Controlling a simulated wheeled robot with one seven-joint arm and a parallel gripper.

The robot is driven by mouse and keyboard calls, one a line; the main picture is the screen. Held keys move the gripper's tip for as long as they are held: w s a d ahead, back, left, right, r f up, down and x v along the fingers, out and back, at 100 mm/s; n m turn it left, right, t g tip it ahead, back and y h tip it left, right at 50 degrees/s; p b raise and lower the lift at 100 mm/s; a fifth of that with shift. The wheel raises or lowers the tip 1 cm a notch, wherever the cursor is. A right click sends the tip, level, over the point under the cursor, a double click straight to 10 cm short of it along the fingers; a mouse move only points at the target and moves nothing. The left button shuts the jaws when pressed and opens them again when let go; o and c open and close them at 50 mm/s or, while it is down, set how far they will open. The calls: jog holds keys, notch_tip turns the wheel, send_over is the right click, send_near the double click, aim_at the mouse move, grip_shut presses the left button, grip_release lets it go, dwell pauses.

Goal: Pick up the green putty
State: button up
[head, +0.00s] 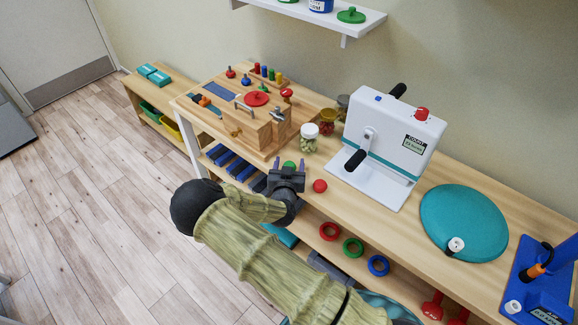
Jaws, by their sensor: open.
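A small green lump (289,165), which looks like the green putty, sits near the front edge of the wooden bench, with its lower part hidden by my gripper. My gripper (288,164) is open, and its two fingers show on either side of the green lump. I cannot tell how far above or around it the fingertips are, or whether they touch it. A red ball (320,186) lies on the bench just right of my gripper.
A lidded jar (309,138) stands just behind the gripper. A wooden activity board (245,125) is to the left, and a white crank machine (391,140) to the right. A teal disc (464,222) is further right.

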aim_at(289, 164)
dwell(0.4)
jog(key=c, duration=1)
jog(key=shift+r, duration=0.1)
jog(key=shift+c, duration=0.2)
notch_tip(289, 164, up, 10)
jog(key=shift+f+b, duration=0.1)
jog(key=shift+b, duration=0.25)
